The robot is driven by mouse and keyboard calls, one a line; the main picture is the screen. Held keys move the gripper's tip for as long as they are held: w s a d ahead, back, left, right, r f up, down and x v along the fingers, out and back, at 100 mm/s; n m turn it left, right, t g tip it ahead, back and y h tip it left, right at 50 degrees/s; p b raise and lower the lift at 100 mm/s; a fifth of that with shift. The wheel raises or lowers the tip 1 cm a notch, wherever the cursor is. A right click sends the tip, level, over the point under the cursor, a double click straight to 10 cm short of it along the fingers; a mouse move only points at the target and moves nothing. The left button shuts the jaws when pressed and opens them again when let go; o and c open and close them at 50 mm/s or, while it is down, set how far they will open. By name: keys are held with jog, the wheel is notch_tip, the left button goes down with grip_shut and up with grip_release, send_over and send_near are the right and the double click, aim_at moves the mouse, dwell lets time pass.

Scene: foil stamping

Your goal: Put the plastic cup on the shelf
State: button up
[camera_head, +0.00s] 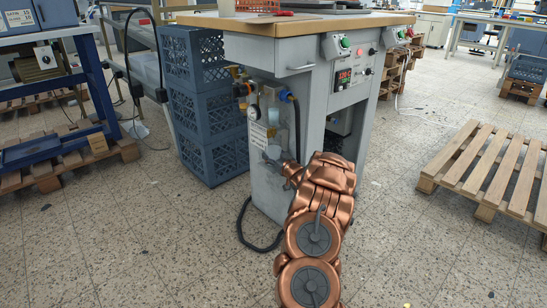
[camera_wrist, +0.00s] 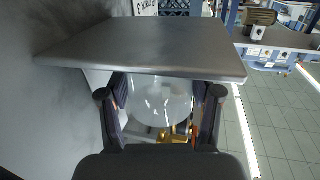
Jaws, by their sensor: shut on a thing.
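In the wrist view, a translucent, whitish plastic cup (camera_wrist: 160,98) sits between the two dark fingers of my gripper (camera_wrist: 160,112). The fingers are shut on it, one on each side. A flat dark grey slab (camera_wrist: 140,48) with a rounded front edge lies across the upper part of this view and hides part of the cup. I cannot tell whether this slab is the shelf, or whether the cup touches it. In the head view, my copper arm reaches toward the grey workbench cabinet; the cup and fingertips cannot be made out there.
The grey cabinet (camera_head: 268,190) with a wooden top (camera_head: 300,25) stands close ahead of my arm. Blue crates (camera_head: 215,145) are stacked to its left. A wooden pallet (camera_head: 490,165) lies at the right. A black cable (camera_head: 243,232) lies on the floor. The front floor is mostly clear.

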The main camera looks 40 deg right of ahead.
jog(key=shift+f, duration=0.1)
jog(key=o, duration=1)
jog(key=shift+s, duration=0.1)
jog(key=shift+s+r, duration=0.2)
jog(key=shift+s, duration=0.15)
jog(key=shift+p+v, duration=1.8)
jog(key=shift+v, duration=3.75)
